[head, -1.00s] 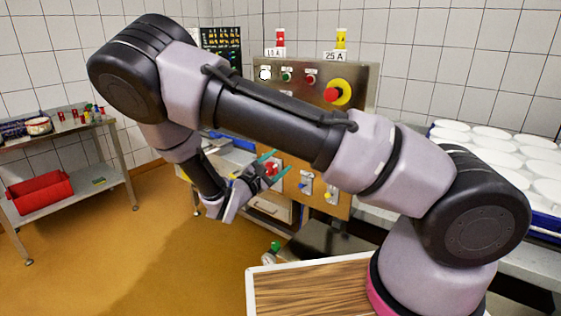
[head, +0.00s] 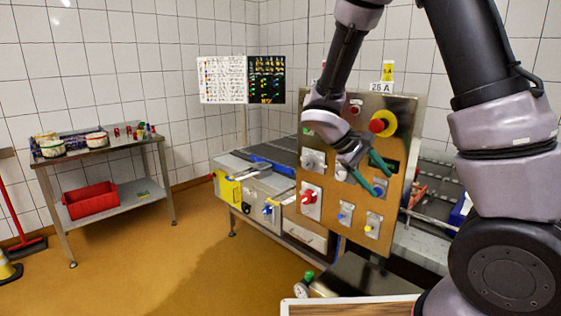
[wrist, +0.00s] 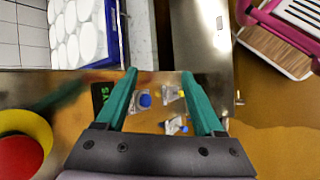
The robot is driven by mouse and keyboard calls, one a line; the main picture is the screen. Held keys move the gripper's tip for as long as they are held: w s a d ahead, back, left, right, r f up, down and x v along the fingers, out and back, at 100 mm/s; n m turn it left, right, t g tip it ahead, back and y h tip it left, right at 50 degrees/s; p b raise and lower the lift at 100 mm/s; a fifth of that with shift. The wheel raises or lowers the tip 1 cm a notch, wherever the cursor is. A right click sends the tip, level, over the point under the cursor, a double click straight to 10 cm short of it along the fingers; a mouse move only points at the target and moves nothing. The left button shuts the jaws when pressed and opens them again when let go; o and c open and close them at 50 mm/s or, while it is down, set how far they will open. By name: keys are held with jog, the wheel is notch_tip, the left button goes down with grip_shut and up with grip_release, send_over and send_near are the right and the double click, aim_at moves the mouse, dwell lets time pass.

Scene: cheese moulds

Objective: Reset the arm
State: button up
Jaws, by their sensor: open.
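My gripper (head: 378,176) is open, with two green fingers, and stands in front of the control panel (head: 328,225) in the head view. My arm rises along the right side of that view and bends over the top. In the wrist view my gripper (wrist: 160,88) has its fingers spread apart with nothing held between them. Beyond them are a blue knob (wrist: 145,100) and a yellow knob (wrist: 180,94) on the panel. I cannot tell whether the fingers touch the panel.
A large red button (head: 377,126) on a yellow ring sits high on the panel. A steel side table (head: 100,143) with a red bin (head: 92,201) stands at the left. A conveyor bench (head: 262,180) stands behind the panel. The orange floor (head: 150,260) at front left is clear.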

jog(key=s+r+m+t+y, duration=0.3)
jog(key=s+r+m+y, duration=0.1)
jog(key=r, duration=0.6)
jog(key=s+r+m+t+y, duration=0.4)
jog(key=s+r, duration=0.4)
jog(key=r, duration=0.3)
jog(key=m+y, duration=0.1)
jog(key=y, duration=0.1)
jog(key=shift+y, duration=0.3)
